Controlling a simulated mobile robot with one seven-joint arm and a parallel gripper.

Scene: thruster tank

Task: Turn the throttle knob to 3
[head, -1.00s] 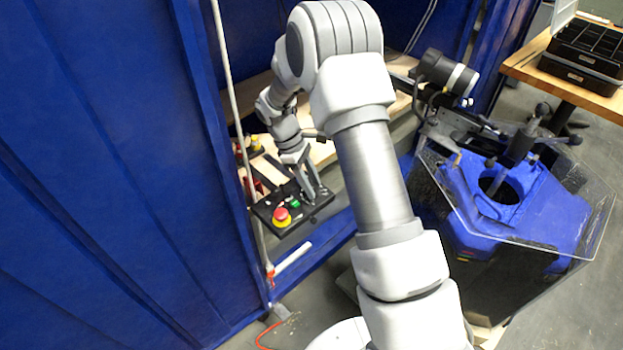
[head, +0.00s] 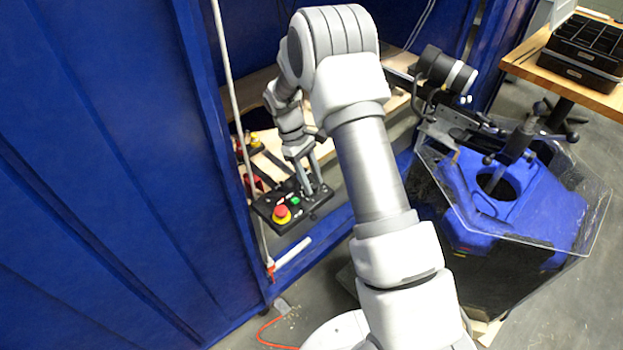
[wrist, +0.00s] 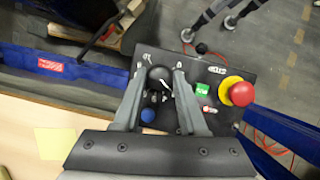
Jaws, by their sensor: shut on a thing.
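The throttle knob (wrist: 159,78) is a round black knob with a white pointer line on a black control panel (wrist: 222,66). White marks surround it, but I cannot read which number the pointer meets. My gripper (wrist: 160,72) has one finger on each side of the knob and is shut on it. In the head view, my gripper (head: 310,190) reaches down to the control panel (head: 263,209). The knob is hidden there by the fingers.
A red emergency button (wrist: 239,92) on a yellow base, a green switch (wrist: 202,88) and a blue button (wrist: 148,115) sit close to the fingers. A blue wall (head: 110,180) stands left; a blue-topped machine (head: 520,205) stands right.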

